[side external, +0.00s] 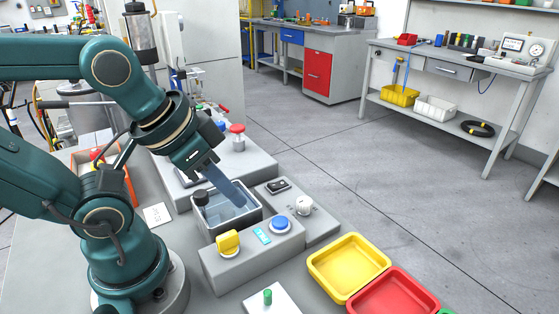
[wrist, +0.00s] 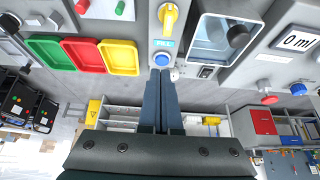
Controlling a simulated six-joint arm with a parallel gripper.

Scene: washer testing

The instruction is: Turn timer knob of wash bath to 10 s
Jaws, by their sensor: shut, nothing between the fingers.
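The wash bath (side external: 205,229) is an open, clear-walled tank set in a grey housing. Its glassy interior also shows in the wrist view (wrist: 218,40). A yellow knob (side external: 228,243) sits on the housing front, also in the wrist view (wrist: 168,15). Beside it are a small cyan label or display (side external: 262,236) and a round blue button (side external: 280,225). A white dial (side external: 304,205) stands right of the button. No timer marking is legible. My gripper (side external: 238,201) is shut and empty. Its fingertips appear over the bath in the side view and just below the blue button (wrist: 163,58) in the wrist view.
A black cylinder (side external: 201,198) stands at the bath's edge. A dark switch (side external: 277,186) lies behind the dial. Yellow (side external: 348,238) and red (side external: 392,272) trays sit at the front right.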

